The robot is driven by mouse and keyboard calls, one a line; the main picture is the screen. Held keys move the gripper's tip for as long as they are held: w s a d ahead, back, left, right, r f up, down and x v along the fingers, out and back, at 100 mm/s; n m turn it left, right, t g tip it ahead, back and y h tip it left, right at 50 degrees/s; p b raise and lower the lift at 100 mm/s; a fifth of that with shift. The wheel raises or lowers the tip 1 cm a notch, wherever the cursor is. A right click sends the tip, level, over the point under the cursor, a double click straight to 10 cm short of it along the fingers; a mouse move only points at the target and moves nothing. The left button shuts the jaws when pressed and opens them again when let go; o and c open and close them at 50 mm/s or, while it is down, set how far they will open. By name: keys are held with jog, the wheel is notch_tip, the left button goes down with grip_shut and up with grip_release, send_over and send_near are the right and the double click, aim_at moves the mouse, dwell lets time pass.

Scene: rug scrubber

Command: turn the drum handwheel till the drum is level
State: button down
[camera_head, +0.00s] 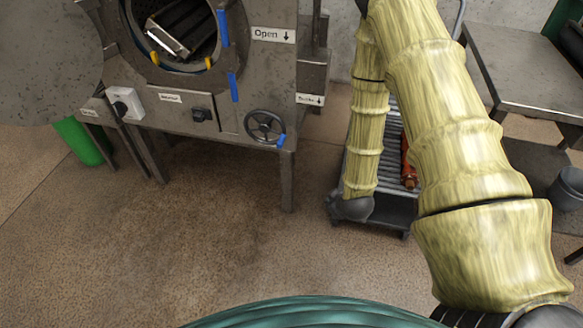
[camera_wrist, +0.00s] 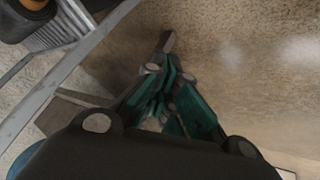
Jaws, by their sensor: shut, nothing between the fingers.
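The drum handwheel (camera_head: 265,126), a dark spoked wheel with blue tape at its lower right, is on the lower front of a grey metal machine in the head view. The drum (camera_head: 182,28) shows inside the round opening above and to its left, with a tilted slatted part inside. Blue tape strips mark the opening's right side and the panel below. My gripper (camera_wrist: 168,42) shows in the wrist view, shut and empty, over bare floor. My gripper is not visible in the head view, and no handwheel shows in the wrist view.
The open round door (camera_head: 45,60) swings out at the left. A low cart with rollers (camera_head: 388,205) stands right of the machine, behind my arm. A metal table (camera_head: 530,75) and a grey bucket (camera_head: 567,188) are at the right. Floor before the machine is clear.

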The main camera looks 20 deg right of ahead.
jog(key=s+d+f+m+g+b, duration=0.2)
jog(key=d+f+m+g+b, duration=0.3)
jog(key=m, duration=0.4)
jog(key=w+a+r+m+t+y+b, duration=0.25)
jog(key=w+a+m+y+b, duration=0.55)
jog(key=m, duration=0.6)
jog(key=w+d+r+m+t+y+b, duration=0.2)
jog(key=w+r+m+t+y, duration=0.3)
jog(key=w+r, duration=0.4)
jog(key=w+a+f+m+g+b, duration=0.1)
jog(key=w+a+f+b, duration=0.25)
jog(key=a, duration=0.55)
jog(key=shift+d+r+b, duration=0.25)
jog(key=shift+r+b, duration=0.15)
jog(key=shift+r, duration=0.95)
jog(key=shift+d+r+b, duration=0.2)
jog(key=shift+r+b, duration=0.2)
jog(key=shift+r, duration=0.95)
